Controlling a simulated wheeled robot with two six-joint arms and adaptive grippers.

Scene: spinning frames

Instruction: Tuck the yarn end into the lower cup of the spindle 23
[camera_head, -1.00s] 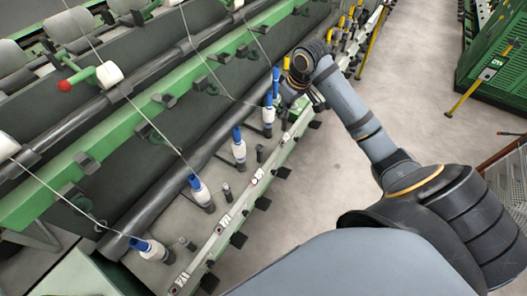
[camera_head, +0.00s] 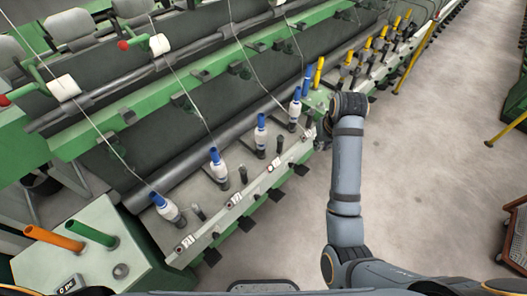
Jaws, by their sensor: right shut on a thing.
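A row of spindles with blue tubes and white yarn stands along the green and grey rail. They include a near one (camera_head: 168,208), then a second (camera_head: 219,170), a third (camera_head: 261,137) and a fourth (camera_head: 295,110). I cannot read which is spindle 23. My right gripper (camera_head: 318,132) is beside the foot of the fourth spindle, mostly hidden by my wrist. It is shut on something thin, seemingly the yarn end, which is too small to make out. A pale yarn (camera_head: 262,84) runs from the upper rollers down toward that spot. The lower cup is hidden. My left gripper is out of view.
Yellow tubes (camera_head: 366,49) stand further along the rail. A pale box (camera_head: 60,265) with an orange tube (camera_head: 54,239) and a green tube (camera_head: 92,235) is at lower left.

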